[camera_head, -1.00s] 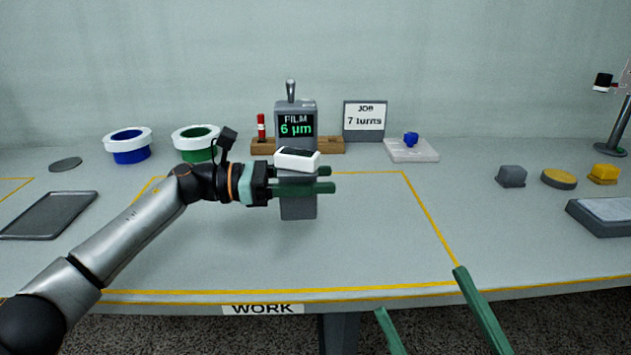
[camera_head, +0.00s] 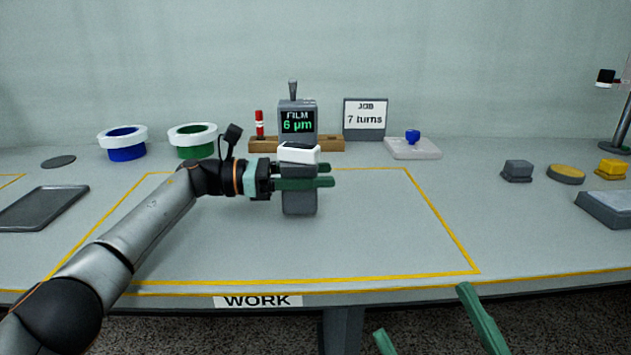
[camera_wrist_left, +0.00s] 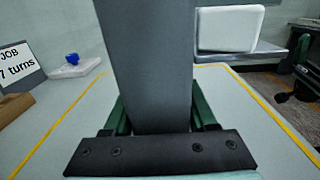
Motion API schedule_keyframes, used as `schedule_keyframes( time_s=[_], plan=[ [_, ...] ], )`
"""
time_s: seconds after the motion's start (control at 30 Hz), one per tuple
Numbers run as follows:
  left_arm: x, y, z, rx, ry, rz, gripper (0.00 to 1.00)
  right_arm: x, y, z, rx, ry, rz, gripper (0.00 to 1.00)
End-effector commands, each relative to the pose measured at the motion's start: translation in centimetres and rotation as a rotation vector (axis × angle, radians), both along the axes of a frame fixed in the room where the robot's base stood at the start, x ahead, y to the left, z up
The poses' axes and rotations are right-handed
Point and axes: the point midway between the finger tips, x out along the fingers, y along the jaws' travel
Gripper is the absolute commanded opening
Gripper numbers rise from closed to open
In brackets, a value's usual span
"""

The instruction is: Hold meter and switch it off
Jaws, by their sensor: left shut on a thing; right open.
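The meter (camera_head: 298,202) is a grey upright body with a dark screen reading "FILM 6 µm" in lit letters, a lever on top and a white block (camera_head: 299,153) on its front. My left gripper (camera_head: 305,183) is shut on the meter's body below the white block. In the left wrist view the grey meter body (camera_wrist_left: 155,65) stands between the green fingers, with the white block (camera_wrist_left: 230,28) at upper right. My right gripper (camera_head: 428,315) is open and empty at the bottom edge, in front of the table.
A wooden rack (camera_head: 328,144) with a red marker (camera_head: 259,123) stands behind the meter. A job sign (camera_head: 365,118) reads "7 turns". Blue (camera_head: 124,143) and green (camera_head: 194,140) rings stand left. Grey (camera_head: 517,170) and yellow (camera_head: 611,169) blocks stand right. The yellow-outlined work area is otherwise clear.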

Motion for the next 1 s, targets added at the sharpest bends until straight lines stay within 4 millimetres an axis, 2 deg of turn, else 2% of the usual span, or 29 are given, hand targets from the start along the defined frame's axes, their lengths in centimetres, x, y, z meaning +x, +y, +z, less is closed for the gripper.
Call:
schedule_keyframes(
  time_s=[1.0],
  plan=[
    [0.08, -0.02, -0.58, -0.002, -0.001, 0.0, 0.0, -0.01, 0.03, -0.66, 0.001, 0.001, 0.003, 1.0]
  ],
)
